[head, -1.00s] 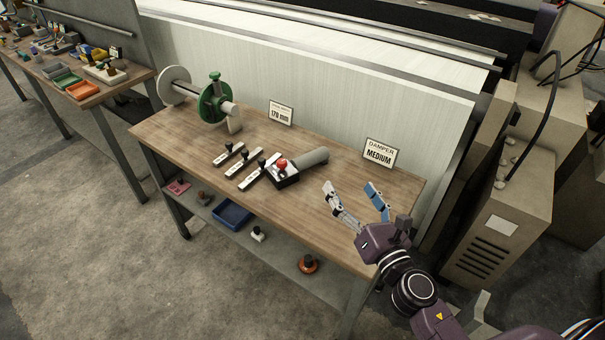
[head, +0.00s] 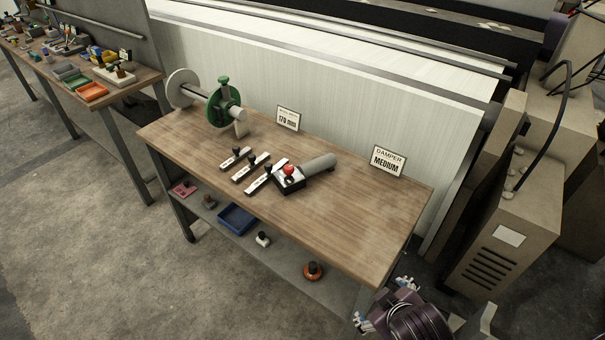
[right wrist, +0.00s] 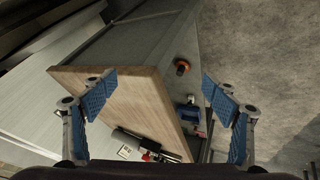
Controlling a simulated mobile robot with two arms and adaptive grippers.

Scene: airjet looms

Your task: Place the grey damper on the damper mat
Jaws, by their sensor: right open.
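My right gripper (head: 384,302) is open and empty, low beyond the near right corner of the wooden table (head: 330,240). In the right wrist view its blue-padded fingers (right wrist: 160,105) stand wide apart, with nothing between them. On the lower shelf are a flat pink-red piece (head: 183,189), a small grey-brown piece (head: 208,201), a white piece with a dark knob (head: 262,239) and an orange piece with a dark knob (head: 312,271). I cannot tell for certain which one is the grey damper, or which surface is the damper mat. My left gripper is out of view.
A blue tray (head: 237,217) sits on the shelf. On the tabletop are a green-wheeled spool (head: 222,103), several labelled bars, a black box with a red knob (head: 290,178), a grey cylinder (head: 319,163) and a "DAMPER MEDIUM" sign (head: 388,160). The tabletop's right part is clear.

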